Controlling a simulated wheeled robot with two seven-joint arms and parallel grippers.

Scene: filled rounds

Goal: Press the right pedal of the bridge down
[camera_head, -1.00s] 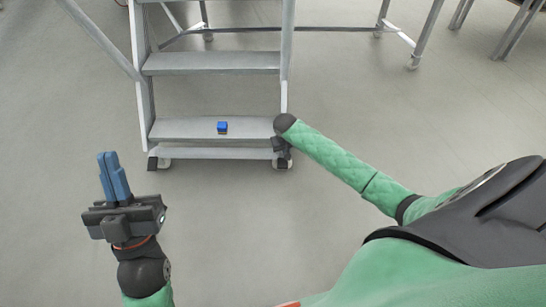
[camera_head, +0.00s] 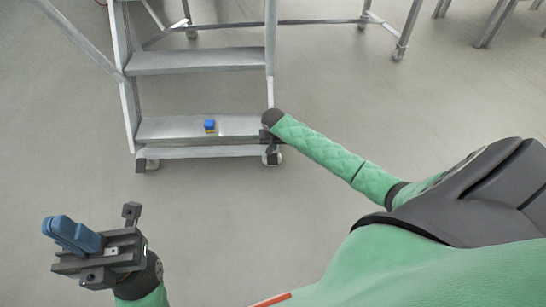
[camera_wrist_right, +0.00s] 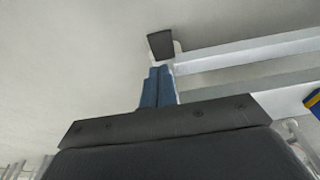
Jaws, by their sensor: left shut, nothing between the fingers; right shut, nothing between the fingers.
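The bridge is a grey metal step frame (camera_head: 200,65) in the upper left of the head view. Its right pedal, a dark pad (camera_head: 271,160), is at the lower right foot, partly hidden by my right arm's end. In the right wrist view, a dark flat pad (camera_wrist_right: 160,44) lies just beyond the blue fingertips of my right gripper (camera_wrist_right: 159,70). These fingers are shut and empty; whether they touch the pad I cannot tell. My left gripper (camera_head: 52,229) is shut and empty, at the lower left over bare floor.
A small blue-topped block (camera_head: 210,125) sits on the lowest step; its blue and yellow side shows in the right wrist view (camera_wrist_right: 314,104). A similar dark pad (camera_head: 146,165) is at the lower left foot. Floor in front is clear. Metal legs stand at the upper right.

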